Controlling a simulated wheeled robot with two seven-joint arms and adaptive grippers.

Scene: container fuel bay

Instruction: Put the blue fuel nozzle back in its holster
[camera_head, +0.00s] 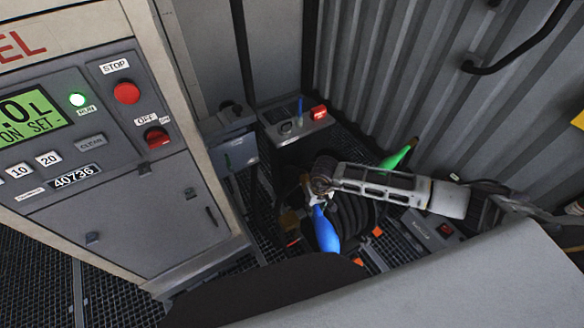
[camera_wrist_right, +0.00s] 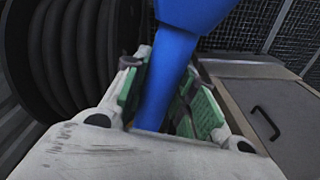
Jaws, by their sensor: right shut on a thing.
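The blue fuel nozzle (camera_head: 326,232) hangs below my right gripper (camera_head: 313,195), in front of the coiled black hose. In the right wrist view the gripper (camera_wrist_right: 165,95) has its green pads on both sides of the blue nozzle (camera_wrist_right: 168,80) and is shut on it. The nozzle's far end runs out of the wrist picture at the top. A grey box-like holder (camera_head: 236,152) on the side of the fuel dispenser looks like the holster; I cannot tell for sure. The nozzle is apart from it, to its lower right. My left gripper is not in view.
The fuel dispenser (camera_head: 180,215) fills the left. A grey box with a red button (camera_head: 318,112) stands at the back. A green nozzle (camera_head: 397,157) is behind my right arm. The hose reel (camera_wrist_right: 85,55) is close to the gripper. A corrugated wall (camera_head: 400,80) closes the right.

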